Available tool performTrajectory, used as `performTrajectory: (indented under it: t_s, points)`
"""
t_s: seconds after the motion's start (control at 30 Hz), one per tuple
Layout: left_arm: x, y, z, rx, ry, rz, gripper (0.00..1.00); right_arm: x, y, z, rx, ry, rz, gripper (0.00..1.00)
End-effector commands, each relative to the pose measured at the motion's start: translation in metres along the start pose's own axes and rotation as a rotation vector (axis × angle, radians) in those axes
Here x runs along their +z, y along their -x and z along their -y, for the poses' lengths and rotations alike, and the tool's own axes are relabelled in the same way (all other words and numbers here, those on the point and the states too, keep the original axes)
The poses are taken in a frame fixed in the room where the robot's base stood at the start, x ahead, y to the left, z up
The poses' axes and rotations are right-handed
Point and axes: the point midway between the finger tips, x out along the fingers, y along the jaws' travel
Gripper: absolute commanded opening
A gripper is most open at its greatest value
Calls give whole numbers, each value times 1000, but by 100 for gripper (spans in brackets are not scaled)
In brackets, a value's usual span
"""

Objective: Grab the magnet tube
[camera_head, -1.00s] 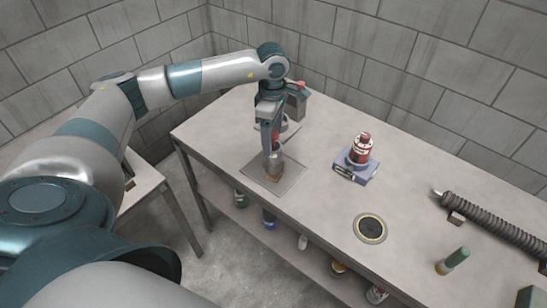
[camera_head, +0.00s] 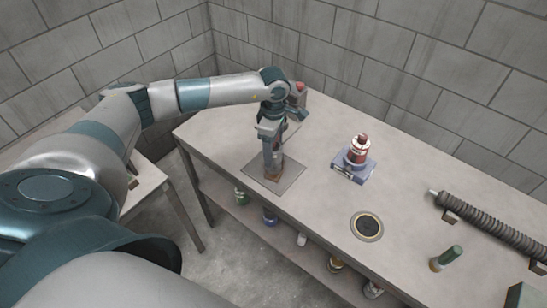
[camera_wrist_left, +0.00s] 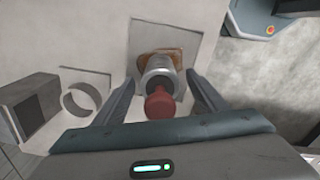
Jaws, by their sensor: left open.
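A metal tube with a red top stands on a brown base in the left wrist view, and I take this tube (camera_wrist_left: 160,95) to be the magnet tube. The base rests on a grey square plate (camera_head: 290,180) on the workbench. My left gripper (camera_head: 273,170) points down over the plate. In the left wrist view the gripper (camera_wrist_left: 161,82) is open, with one finger on each side of the tube. I cannot tell whether the fingers touch it. In the head view the gripper mostly hides the tube. My right gripper is not in view.
A red and white bottle-like item (camera_head: 358,148) stands on a blue-grey block (camera_head: 354,170). A round dark disc (camera_head: 367,226), a green-topped tube (camera_head: 446,258) and a ribbed dark hose (camera_head: 494,222) lie farther right on the workbench (camera_head: 320,205). A wall stands behind.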

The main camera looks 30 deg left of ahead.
Motion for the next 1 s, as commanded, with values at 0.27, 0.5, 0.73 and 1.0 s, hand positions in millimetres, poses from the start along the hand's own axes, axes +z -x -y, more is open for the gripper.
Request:
performTrajectory:
  t_s: [0.27,0.5,0.73,1.0]
  points:
    - [0,0,0,0,0,0,20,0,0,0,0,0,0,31]
    - [0,1,0,1,0,0,0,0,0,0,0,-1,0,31]
    - [0,4,-1,2,0,0,0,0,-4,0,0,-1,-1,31]
    - [0,32,-2,6,-1,2,0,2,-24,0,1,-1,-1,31]
